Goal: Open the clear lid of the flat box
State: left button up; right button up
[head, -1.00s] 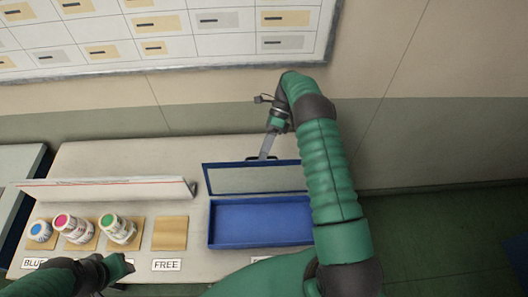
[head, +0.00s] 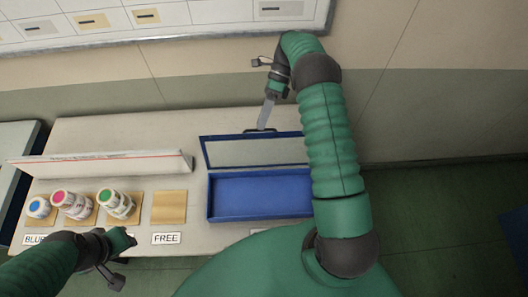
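The flat blue box (head: 258,194) lies on the table, and its inside looks empty. Its clear lid (head: 256,151) has a blue frame and stands raised along the box's far edge, with a dark handle at its top. My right gripper (head: 266,116) is just above the lid's top edge by the handle. Its fingers look close together, but whether they grip the handle cannot be made out. My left gripper (head: 125,240) is at the table's front edge, left of the box; its fingers are too small to read.
An empty wooden pad (head: 169,207) is by the FREE label (head: 166,238). A long white rail (head: 100,166) stands behind them. The wall is close behind the table (head: 130,128).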

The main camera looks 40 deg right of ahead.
jog(key=s+a+r+b, duration=0.1)
jog(key=s+a+b, duration=0.1)
jog(key=s+a, duration=0.6)
jog(key=s, duration=0.5)
jog(key=shift+a+r, duration=0.2)
jog(key=shift+r, duration=0.05)
